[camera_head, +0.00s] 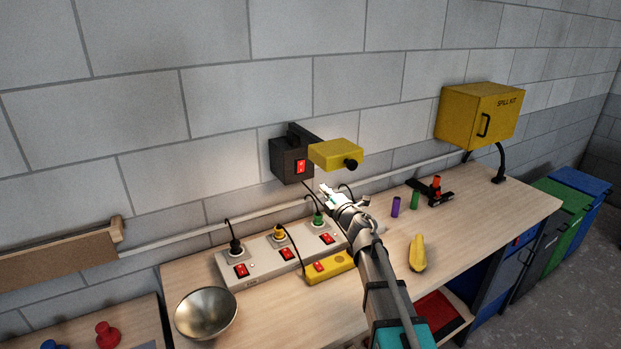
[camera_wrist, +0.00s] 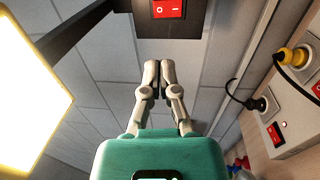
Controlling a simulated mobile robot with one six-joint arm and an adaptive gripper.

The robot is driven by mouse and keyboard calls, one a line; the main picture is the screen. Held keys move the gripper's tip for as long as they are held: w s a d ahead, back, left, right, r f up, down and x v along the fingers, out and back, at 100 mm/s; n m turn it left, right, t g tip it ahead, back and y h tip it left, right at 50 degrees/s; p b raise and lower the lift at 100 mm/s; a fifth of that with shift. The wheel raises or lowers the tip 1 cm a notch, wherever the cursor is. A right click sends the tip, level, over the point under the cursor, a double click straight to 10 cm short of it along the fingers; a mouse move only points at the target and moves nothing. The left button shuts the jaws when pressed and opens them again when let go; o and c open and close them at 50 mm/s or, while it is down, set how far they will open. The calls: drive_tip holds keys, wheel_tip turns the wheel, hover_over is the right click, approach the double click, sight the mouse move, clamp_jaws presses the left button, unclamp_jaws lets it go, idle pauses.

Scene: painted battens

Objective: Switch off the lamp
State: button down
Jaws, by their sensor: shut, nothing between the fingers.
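The lamp has a dark wall box (camera_head: 291,160) with a red rocker switch (camera_head: 300,166) on its front. A short dark arm joins it to a yellow lamp head (camera_head: 336,154) with a black knob. In the wrist view the lamp's panel (camera_wrist: 28,90) glows bright, so it is lit. The red switch (camera_wrist: 168,9), marked with a circle and a bar, is at the top edge there, partly cut off. My gripper (camera_head: 328,190) is shut and empty, below and right of the switch. In the wrist view its fingertips (camera_wrist: 152,65) appear apart from the switch.
A grey power strip (camera_head: 265,266) with red switches and several plugs lies on the bench (camera_head: 492,222). A yellow switch box (camera_head: 331,268), metal bowl (camera_head: 206,313), banana (camera_head: 417,253) and purple cylinder (camera_head: 395,207) are nearby. A yellow spill-kit cabinet (camera_head: 462,115) hangs at right.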

drive_tip(key=p+x, duration=0.1)
drive_tip(key=x, duration=1.3)
drive_tip(key=shift+p, duration=0.3)
drive_tip(key=shift+w+a+r, duration=0.15)
drive_tip(key=shift+w+r, duration=0.05)
drive_tip(key=shift+w, duration=0.1)
drive_tip(key=shift+s, duration=0.1)
drive_tip(key=shift+s+d, duration=0.35)
drive_tip(key=shift+s, duration=0.05)
drive_tip(key=p, duration=0.2)
approach(300, 163)
drive_tip(key=s+d+r, duration=0.2)
drive_tip(key=s+d, duration=0.1)
drive_tip(key=s, duration=0.2)
drive_tip(key=shift+r, duration=0.15)
